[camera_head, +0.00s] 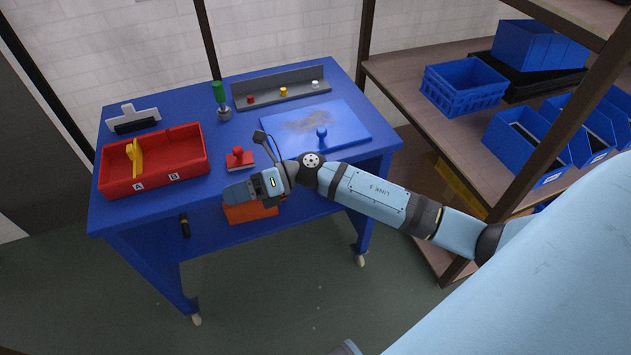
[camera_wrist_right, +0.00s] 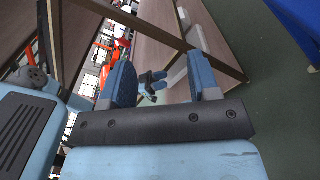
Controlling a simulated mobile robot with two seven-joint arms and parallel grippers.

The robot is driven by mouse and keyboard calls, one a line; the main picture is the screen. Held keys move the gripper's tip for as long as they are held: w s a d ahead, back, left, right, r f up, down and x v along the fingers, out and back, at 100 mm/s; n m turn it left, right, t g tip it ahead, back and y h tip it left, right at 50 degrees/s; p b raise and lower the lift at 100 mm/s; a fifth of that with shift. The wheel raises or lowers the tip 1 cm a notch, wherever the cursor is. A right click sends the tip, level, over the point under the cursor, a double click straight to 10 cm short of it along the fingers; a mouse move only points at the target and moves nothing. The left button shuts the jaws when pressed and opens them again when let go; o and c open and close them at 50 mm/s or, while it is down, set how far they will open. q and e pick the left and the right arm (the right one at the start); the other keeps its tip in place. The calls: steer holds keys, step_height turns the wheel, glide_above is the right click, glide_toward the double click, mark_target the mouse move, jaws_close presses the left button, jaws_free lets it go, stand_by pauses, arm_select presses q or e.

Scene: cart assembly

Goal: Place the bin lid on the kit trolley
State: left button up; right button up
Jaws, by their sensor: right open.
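The bin lid (camera_head: 345,128), a flat blue panel with a round blue knob (camera_head: 322,133) and a grey smudge, lies at the right of the kit trolley's blue top (camera_head: 230,148). My right gripper (camera_head: 240,190) is over the trolley's front edge, left of and nearer than the lid, apart from it. In the right wrist view its two fingers (camera_wrist_right: 160,78) are spread with nothing held between them. My right forearm passes in front of the trolley's right front corner, close to the lid's near edge. My left gripper is not in view.
A red two-compartment bin (camera_head: 180,152) marked A and B holds a yellow part. A red-knobbed stamp (camera_head: 239,158), a green-handled tool (camera_head: 220,98) and a grey rack (camera_head: 285,90) stand on the top. An orange box (camera_head: 248,212) is below. Shelves with blue bins (camera_head: 464,84) stand right.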

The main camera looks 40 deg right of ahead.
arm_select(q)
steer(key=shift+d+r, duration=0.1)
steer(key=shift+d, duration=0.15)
arm_select(e)
steer(key=s+d+f+n+t+h, duration=0.3)
steer(key=s+f+n+h, duration=0.3)
steer(key=n, duration=1)
steer(key=s+d+f+n+t+h, duration=0.3)
steer(key=s+f+n+h, duration=0.4)
steer(key=s+f+n, duration=0.4)
steer(key=s+n, duration=0.2)
steer(key=n, duration=0.4)
steer(key=shift+s, duration=0.4)
arm_select(q)
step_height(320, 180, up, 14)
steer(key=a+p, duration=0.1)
steer(key=p, duration=1.6)
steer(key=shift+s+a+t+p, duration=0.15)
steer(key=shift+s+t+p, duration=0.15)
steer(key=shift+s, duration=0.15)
arm_select(e)
step_height(320, 180, up, 14)
steer(key=d, duration=0.1)
steer(key=shift+s+n+t+h, duration=0.3)
steer(key=shift+s+h, duration=0.1)
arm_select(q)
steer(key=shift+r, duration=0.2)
arm_select(e)
steer(key=shift+r, duration=0.35)
